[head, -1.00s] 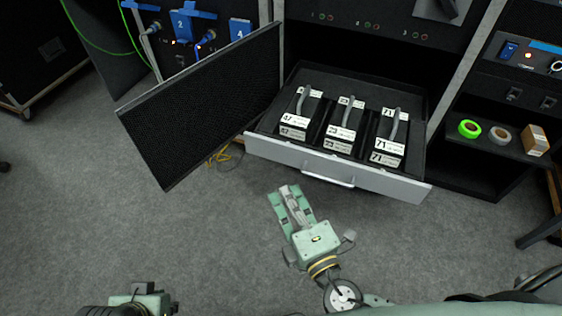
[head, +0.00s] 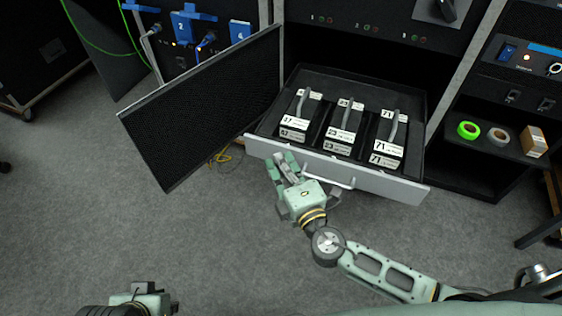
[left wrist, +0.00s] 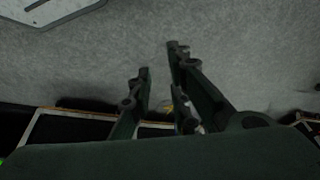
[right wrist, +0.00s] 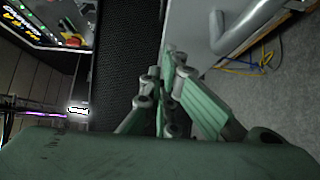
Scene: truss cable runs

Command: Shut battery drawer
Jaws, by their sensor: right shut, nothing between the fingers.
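The battery drawer (head: 400,187) is pulled open from the rack in the head view. Its pale front panel has a bar handle (head: 330,178), which also shows in the right wrist view (right wrist: 250,28). Three labelled batteries with grey handles (head: 342,130) stand in it. My right gripper (head: 282,163) is shut and empty, at the front panel to the left of the handle; I cannot tell if it touches. Its fingers show together in the right wrist view (right wrist: 160,88). My left gripper (left wrist: 160,62) is open and empty in the left wrist view, with its fingertips apart.
A black mesh door panel (head: 205,105) stands swung out left of the drawer. A yellow cable (head: 222,157) lies on the floor beneath it. A shelf at right holds tape rolls (head: 468,130) and a small box (head: 533,141). The grey floor in front is clear.

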